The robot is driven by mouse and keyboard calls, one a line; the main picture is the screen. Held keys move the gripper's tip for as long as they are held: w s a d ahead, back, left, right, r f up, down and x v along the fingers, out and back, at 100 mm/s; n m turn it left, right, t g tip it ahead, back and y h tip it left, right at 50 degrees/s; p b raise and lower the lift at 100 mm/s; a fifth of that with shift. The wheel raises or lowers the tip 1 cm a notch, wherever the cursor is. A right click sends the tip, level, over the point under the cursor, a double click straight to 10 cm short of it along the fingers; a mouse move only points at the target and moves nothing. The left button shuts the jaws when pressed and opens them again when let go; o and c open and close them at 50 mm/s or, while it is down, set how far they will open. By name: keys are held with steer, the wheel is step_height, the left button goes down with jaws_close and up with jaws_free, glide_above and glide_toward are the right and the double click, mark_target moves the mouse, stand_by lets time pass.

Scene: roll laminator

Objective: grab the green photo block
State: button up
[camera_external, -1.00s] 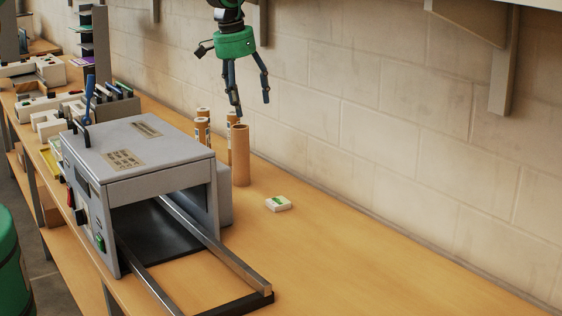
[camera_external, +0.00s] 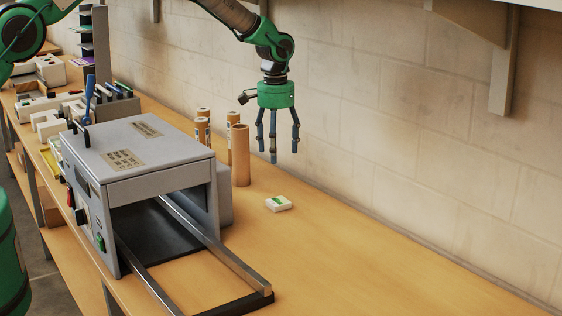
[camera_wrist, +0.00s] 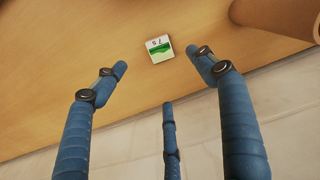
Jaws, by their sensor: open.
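The green photo block (camera_external: 278,203) is a small white block with a green picture on top. It lies flat on the wooden bench, right of the laminator. In the wrist view the block (camera_wrist: 159,49) shows its green picture and small dark marks, just beyond the fingertips and between them. My gripper (camera_external: 278,150) has blue fingers and hangs pointing down above the bench, higher than the block and apart from it. In the wrist view my gripper (camera_wrist: 160,75) is open and empty, its three fingers spread.
The grey roll laminator (camera_external: 140,160) stands left of the block, with metal rails (camera_external: 225,260) reaching forward. A tall brown tube (camera_external: 240,156) stands close to the gripper's left, with shorter rolls (camera_external: 202,130) behind. The brick wall (camera_external: 400,150) runs along the bench's back. The bench right of the block is clear.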

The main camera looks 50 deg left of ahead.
steer(key=shift+w+a+f, duration=0.1)
steer(key=shift+w+f, duration=0.15)
steer(key=shift+f, duration=0.5)
steer(key=p, duration=0.1)
glide_above(278, 201)
steer(key=shift+a+f, duration=0.1)
steer(key=shift+f, duration=4.2)
steer(key=shift+f, duration=0.15)
steer(key=shift+f+p, duration=0.55)
steer(key=shift+f, duration=1.9)
